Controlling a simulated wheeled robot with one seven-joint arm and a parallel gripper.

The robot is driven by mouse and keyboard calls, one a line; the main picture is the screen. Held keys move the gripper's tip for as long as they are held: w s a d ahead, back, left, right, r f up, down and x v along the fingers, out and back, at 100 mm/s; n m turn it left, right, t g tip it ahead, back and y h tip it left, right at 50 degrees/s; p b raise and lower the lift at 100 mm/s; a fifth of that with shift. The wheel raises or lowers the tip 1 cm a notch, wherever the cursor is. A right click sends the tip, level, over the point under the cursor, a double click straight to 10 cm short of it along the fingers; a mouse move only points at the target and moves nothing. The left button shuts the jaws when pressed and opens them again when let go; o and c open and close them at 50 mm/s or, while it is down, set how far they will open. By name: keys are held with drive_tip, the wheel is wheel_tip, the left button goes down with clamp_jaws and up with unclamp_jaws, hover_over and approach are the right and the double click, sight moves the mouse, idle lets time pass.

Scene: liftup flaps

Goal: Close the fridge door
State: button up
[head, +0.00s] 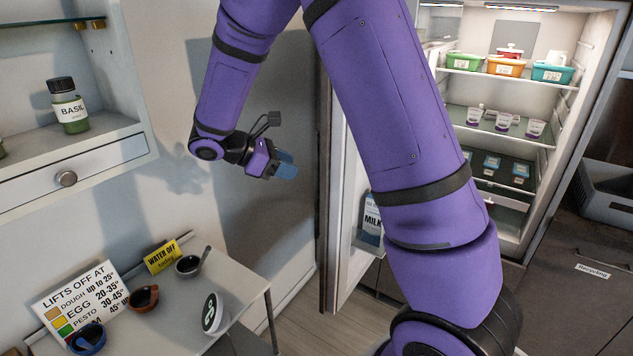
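The fridge (592,130) stands open at the right, with its lit shelves in plain view. Its door (345,270) is swung out to the left of the opening and seen nearly edge-on. A milk carton (372,215) shows on the door's inner side. My purple arm crosses in front and hides much of the door and the fridge's left side. My gripper (286,168), with bluish fingers, is left of the door, on its outer side. It appears apart from the door. The fingers are small and seen from the side, so their opening is unclear.
A small table (240,285) with cups, a timer and signs stands at the lower left. A wall shelf with a drawer (70,178) and a basil jar (68,107) is at the upper left. A recycling drawer (590,270) is at the right. Floor shows between table and door.

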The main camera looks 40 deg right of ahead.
wheel_tip(320, 180, down, 4)
drive_tip(key=w+n+h, duration=0.2)
drive_tip(key=w, duration=0.1)
drive_tip(key=x, duration=1)
drive_tip(key=shift+s+d+f, duration=0.1)
drive_tip(key=shift+c, duration=0.5)
clamp_jaws()
